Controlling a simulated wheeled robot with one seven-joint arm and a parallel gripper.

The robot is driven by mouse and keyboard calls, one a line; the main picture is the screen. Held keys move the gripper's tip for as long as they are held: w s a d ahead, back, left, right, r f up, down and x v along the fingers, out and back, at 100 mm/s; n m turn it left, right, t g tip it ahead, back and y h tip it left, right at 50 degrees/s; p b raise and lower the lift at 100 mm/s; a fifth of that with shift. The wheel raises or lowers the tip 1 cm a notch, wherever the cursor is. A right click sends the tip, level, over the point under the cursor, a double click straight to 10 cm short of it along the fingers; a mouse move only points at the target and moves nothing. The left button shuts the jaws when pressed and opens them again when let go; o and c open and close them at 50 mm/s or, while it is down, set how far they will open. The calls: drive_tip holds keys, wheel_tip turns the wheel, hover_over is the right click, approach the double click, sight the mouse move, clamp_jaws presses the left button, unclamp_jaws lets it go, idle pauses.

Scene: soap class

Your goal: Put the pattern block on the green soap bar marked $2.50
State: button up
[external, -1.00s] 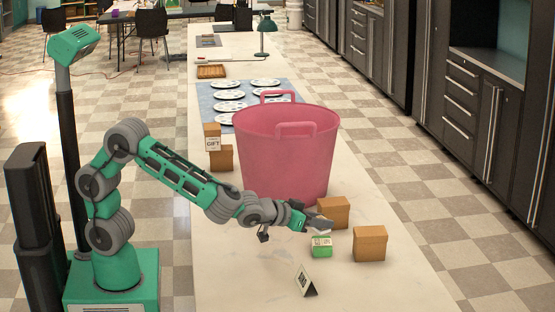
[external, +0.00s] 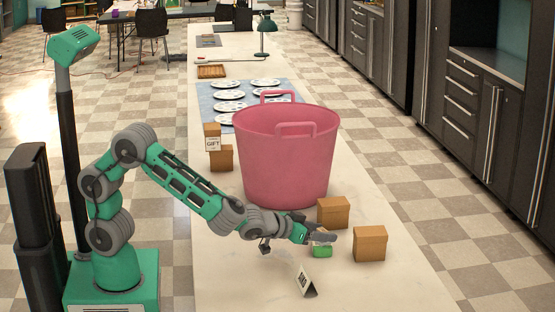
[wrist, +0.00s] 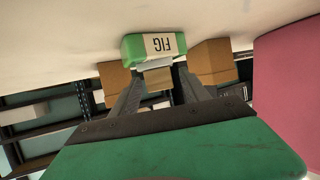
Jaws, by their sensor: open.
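A green soap bar (external: 322,252) with a pale band sits on the counter near its front. In the wrist view, upside down, the green soap bar (wrist: 133,48) shows a label reading "FIG"; no price is legible on it. My gripper (external: 328,238) is at the upper part of the bar in the external view, covering some of it. In the wrist view the fingers of my gripper (wrist: 155,72) are spread. Pale and tan surfaces show between them beside the soap; I cannot tell whether either is the pattern block. Contact is unclear.
Brown boxes stand close by, one behind (external: 333,213) and one to the right (external: 369,244). A large pink bucket (external: 285,160) stands behind the gripper. A small tent card (external: 306,284) is in front. The counter's front left is clear.

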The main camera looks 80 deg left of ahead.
drive_tip(key=shift+r, duration=0.25)
drive_tip(key=v, duration=1.2)
drive_tip(key=shift+b, duration=0.45)
drive_tip(key=s+a+g, duration=0.1)
drive_tip(key=s+a+f+g, duration=0.1)
drive_tip(key=a, duration=0.1)
drive_tip(key=s+a+f+g+p, duration=0.1)
drive_tip(key=shift+a+f+h, duration=0.2)
drive_tip(key=shift+h, duration=0.1)
drive_tip(key=s, duration=0.1)
drive_tip(key=s+a+f+g, duration=0.1)
drive_tip(key=s+a+m+g+h, duration=0.1)
drive_tip(key=s, duration=0.1)
drive_tip(key=shift+s+a+f+p, duration=0.15)
drive_tip(key=shift+a+f+p, duration=0.05)
drive_tip(key=shift+f+p, duration=0.1)
drive_tip(key=s+m+g+h, duration=0.1)
drive_tip(key=s, duration=0.2)
drive_tip(key=s+f+m+g+h, duration=0.1)
drive_tip(key=s, duration=0.3)
drive_tip(key=s+g+h+p, duration=0.1)
drive_tip(key=s, duration=0.3)
drive_tip(key=shift+s+a+f+m+g, duration=0.15)
drive_tip(key=shift+s+f+m+g, duration=0.1)
drive_tip(key=shift+m+g, duration=0.15)
